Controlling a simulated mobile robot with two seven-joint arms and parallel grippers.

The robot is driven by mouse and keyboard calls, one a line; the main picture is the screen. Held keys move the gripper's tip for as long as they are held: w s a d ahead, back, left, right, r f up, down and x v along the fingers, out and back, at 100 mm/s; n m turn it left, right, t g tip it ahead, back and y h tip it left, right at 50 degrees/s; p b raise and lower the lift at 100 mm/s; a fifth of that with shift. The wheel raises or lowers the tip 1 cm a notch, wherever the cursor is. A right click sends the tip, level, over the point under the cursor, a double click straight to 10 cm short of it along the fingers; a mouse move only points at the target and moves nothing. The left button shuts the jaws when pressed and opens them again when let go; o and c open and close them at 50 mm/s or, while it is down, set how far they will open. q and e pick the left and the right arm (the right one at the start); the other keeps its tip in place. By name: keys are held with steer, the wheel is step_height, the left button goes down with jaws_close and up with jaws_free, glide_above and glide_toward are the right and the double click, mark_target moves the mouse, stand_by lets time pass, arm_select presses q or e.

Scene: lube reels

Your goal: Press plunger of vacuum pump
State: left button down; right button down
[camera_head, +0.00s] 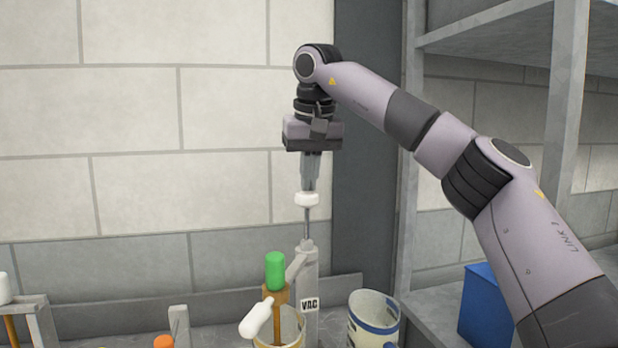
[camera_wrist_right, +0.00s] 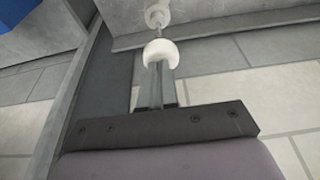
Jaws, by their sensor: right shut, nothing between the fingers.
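The vacuum pump (camera_head: 308,285) is a grey upright cylinder labelled "VAC" on the bench. Its plunger is a thin rod topped by a white knob (camera_head: 307,199), and the rod stands well out of the cylinder. My right gripper (camera_head: 309,187) points straight down with its fingers together, directly above the knob. The fingertips are at the knob's top, touching or nearly so; I cannot tell which. In the right wrist view the white knob (camera_wrist_right: 160,53) covers the fingertips' end, with the pump beyond it. My left gripper is not in view.
A green-capped item (camera_head: 275,272) and a white-ended tool (camera_head: 256,319) stand in a container just left of the pump. A white and blue bucket (camera_head: 373,318) stands to its right. A blue box (camera_head: 487,305) sits on the grey shelf at right. A wall is behind.

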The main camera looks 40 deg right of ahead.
mark_target(309, 205)
steer(key=shift+s+f+b, duration=0.1)
steer(key=shift+f+b, duration=0.6)
steer(key=shift+f, duration=1.55)
steer(key=p+v, duration=0.1)
steer(key=v, duration=0.6)
steer(key=shift+r, duration=0.4)
stand_by(0.4)
